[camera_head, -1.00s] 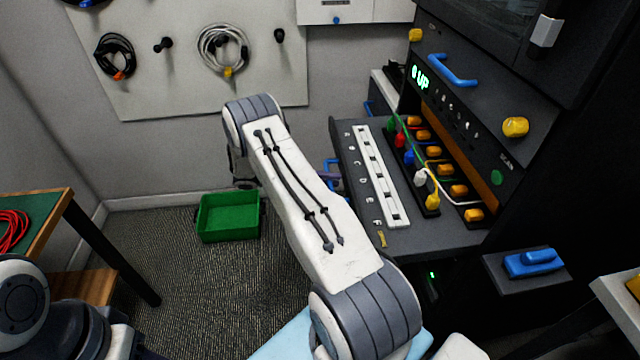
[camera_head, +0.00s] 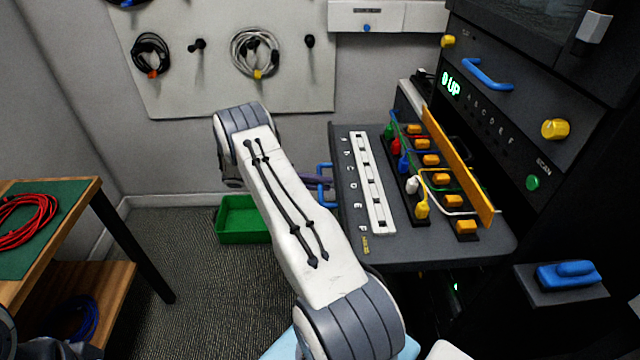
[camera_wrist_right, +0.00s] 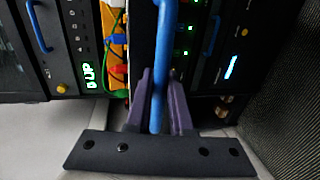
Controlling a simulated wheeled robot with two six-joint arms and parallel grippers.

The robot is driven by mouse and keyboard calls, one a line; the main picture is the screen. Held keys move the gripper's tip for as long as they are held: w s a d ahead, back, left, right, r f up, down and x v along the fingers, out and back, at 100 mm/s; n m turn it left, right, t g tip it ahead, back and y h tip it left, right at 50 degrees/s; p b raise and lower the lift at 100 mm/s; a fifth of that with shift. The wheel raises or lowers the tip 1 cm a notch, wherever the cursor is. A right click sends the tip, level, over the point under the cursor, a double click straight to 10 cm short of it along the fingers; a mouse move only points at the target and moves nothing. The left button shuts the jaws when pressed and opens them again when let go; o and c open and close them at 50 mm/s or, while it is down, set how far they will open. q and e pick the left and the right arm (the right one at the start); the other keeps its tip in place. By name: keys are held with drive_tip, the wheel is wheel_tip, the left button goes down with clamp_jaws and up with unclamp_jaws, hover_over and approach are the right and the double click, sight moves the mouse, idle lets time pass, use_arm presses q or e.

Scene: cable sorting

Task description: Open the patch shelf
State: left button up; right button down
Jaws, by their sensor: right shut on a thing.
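The patch shelf (camera_head: 430,252) is a dark tray sticking out of the black rack at right in the head view. It carries a white strip lettered A to F (camera_head: 365,178), orange blocks and coloured plugs with cables. Its blue handle (camera_head: 326,186) is on the left edge, and also runs upright through the wrist view (camera_wrist_right: 160,65). My right gripper (camera_head: 316,180), mostly hidden behind my arm in the head view, has purple fingers (camera_wrist_right: 162,112) closed around this handle. My left gripper is not in view.
A green bin (camera_head: 240,222) stands on the floor left of the shelf. A table with a red cable coil (camera_head: 28,222) is at far left. A blue-handled block (camera_head: 567,275) juts out at lower right. Floor between table and bin is clear.

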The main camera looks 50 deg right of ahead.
drive_tip(key=c, duration=0.8)
unclamp_jaws()
drive_tip(key=b+v, duration=0.1)
drive_tip(key=v, duration=0.9)
drive_tip(key=shift+w+a+b, duration=0.2)
drive_tip(key=shift+b, duration=0.1)
